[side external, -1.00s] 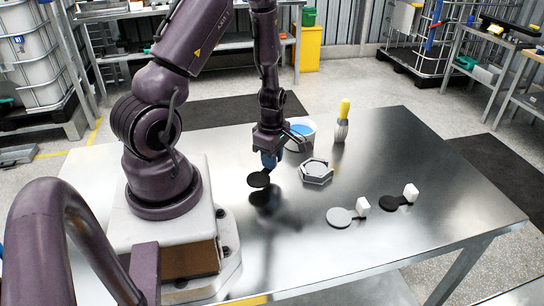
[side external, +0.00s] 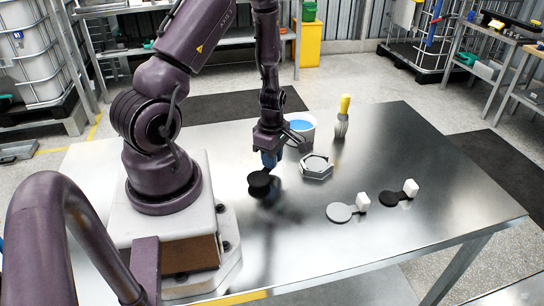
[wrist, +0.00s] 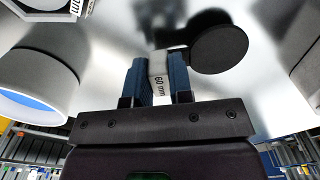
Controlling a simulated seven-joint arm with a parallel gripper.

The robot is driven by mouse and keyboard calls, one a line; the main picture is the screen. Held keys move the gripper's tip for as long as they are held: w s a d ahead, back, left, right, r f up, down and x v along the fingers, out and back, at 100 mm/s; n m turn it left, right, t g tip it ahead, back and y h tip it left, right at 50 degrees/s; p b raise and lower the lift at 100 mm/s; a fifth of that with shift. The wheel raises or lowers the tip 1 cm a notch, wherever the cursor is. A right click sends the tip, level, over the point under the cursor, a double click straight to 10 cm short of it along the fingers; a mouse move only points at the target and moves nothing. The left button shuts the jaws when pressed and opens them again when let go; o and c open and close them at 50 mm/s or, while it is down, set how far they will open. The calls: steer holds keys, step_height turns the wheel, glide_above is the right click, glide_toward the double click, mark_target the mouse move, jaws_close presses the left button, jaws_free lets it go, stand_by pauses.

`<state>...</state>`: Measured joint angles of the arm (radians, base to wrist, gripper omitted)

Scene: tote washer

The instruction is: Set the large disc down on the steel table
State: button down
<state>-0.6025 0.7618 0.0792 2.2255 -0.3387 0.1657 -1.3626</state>
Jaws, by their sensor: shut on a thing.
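The large disc is flat and black (side external: 259,180), on a white block handle marked "60 mm" (wrist: 158,82). My gripper (side external: 270,162) is shut on that handle, with the blue fingers on either side of it. In the wrist view the disc (wrist: 220,50) sticks out ahead and to the right of the fingertips. The disc hangs level, very low over the steel table (side external: 300,235). Its dark reflection lies just under it. I cannot tell for sure whether its underside touches the table.
A grey hexagonal fixture (side external: 316,167) stands right of the disc. Behind it are a white bucket with blue inside (side external: 301,127) and a yellow-handled brush (side external: 342,117). A grey disc (side external: 340,213) and another black disc (side external: 393,199), both with white blocks, lie further right. The table front is clear.

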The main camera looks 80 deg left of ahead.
steer(key=shift+f, duration=0.1)
steer(key=shift+f, duration=0.55)
steer(key=shift+f, duration=0.15)
stand_by(0.4)
jaws_free()
stand_by(0.3)
stand_by(0.3)
steer(key=shift+r, duration=4.5)
